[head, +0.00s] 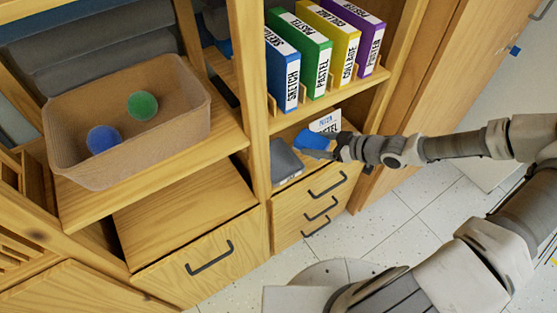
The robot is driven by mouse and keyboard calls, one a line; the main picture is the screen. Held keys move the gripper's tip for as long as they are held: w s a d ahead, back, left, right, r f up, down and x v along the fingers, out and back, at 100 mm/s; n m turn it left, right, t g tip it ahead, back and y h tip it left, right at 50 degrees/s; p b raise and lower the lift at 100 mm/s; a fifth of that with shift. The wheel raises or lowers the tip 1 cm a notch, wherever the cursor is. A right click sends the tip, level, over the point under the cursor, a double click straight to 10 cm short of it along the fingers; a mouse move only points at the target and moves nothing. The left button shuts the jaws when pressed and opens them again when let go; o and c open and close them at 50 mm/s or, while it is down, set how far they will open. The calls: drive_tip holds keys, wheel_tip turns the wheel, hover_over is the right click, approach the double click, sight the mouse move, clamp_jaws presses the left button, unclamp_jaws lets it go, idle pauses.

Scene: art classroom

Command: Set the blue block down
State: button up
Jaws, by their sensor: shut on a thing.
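The blue block (312,140) is at the fingertips of my gripper (332,148), which is shut on it. My arm reaches in from the right, and the block is at the open shelf compartment below the binders. I cannot tell whether the block touches the surface under it. The fingers are small in view and partly hidden by the block and the wrist.
A grey object (285,161) lies left of the block; a white label card (325,122) is behind it. Above stand blue, green (313,55), yellow and purple binders. Drawers (318,200) are below. At left, a brown bin (185,125) holds two balls.

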drive_tip(key=b, duration=0.6)
hover_over(281, 165)
wheel_tip(281, 165, down, 6)
drive_tip(key=shift+s+d, duration=0.1)
drive_tip(key=shift+f+b, duration=0.45)
drive_tip(key=shift+f, duration=1.5)
drive_tip(key=shift+f, duration=0.1)
drive_tip(key=shift+f, duration=0.15)
drive_tip(key=o, duration=1.2)
